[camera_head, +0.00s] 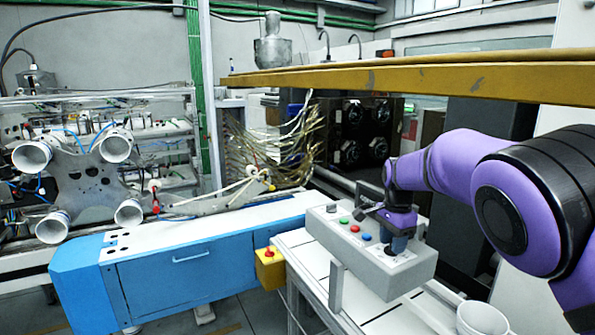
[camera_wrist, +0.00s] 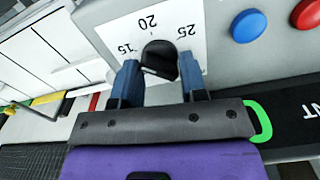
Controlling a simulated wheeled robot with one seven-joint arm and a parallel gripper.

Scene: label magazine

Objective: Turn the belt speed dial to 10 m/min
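The belt speed dial (camera_wrist: 160,58) is a dark round knob on a white scale plate (camera_wrist: 203,28) in the wrist view. The printed 15, 20 and 25 show upside down beyond it; the rest of the scale is hidden, and I cannot make out the pointer. My gripper (camera_wrist: 160,76) has its blue fingers on either side of the knob, close against it, and appears shut on it. In the head view my gripper (camera_head: 394,243) reaches down to the right part of the grey control box (camera_head: 345,258), hiding the dial.
Blue and red buttons (camera_wrist: 250,25) sit right of the dial in the wrist view. In the head view a yellow beam (camera_head: 440,78) crosses above the box. A white cup (camera_head: 482,318) stands at the lower right, and a blue machine (camera_head: 185,275) at the left.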

